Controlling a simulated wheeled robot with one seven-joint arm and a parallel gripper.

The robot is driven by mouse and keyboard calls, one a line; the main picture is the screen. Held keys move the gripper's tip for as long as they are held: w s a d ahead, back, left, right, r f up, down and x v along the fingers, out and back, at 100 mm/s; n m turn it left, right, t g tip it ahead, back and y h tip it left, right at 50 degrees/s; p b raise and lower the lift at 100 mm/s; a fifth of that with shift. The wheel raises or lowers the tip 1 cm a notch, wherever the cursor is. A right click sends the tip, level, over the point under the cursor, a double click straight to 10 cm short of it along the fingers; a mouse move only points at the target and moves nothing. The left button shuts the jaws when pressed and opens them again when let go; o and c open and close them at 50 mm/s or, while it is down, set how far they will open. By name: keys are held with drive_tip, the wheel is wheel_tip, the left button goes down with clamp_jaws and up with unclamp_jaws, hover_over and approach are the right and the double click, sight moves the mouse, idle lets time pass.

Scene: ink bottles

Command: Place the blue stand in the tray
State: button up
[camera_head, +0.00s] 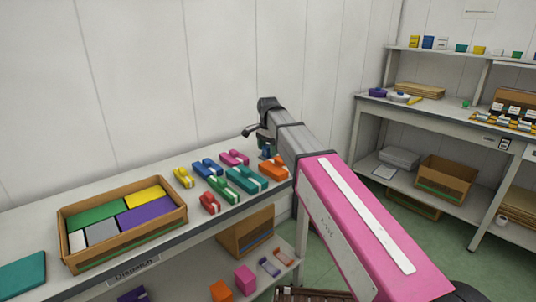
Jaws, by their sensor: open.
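A blue block-like piece with a pale band (207,167) lies on the long table at the left, in a group of coloured pieces. A small dark blue thing (266,152) shows just below my gripper, partly covered by the arm; I cannot tell which of the two is the blue stand. My gripper (257,136) is above the table's far right end, open, its fingers small and partly hidden. A shallow brown tray-like box (180,217) stands left of the group, holding green, yellow, purple, grey and white blocks. A flat teal piece (22,272) lies at the table's left end.
Yellow (183,178), magenta (234,157), green (222,189), teal (246,180), orange (273,168) and red (209,203) pieces crowd around the blue one. A brown box (245,232) is under the table. Another bench (440,118) stands at the right, beyond open floor.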

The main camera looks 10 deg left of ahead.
drive_tip(key=shift+f, duration=0.8)
drive_tip(key=c, duration=1.1)
drive_tip(key=shift+r, duration=0.15)
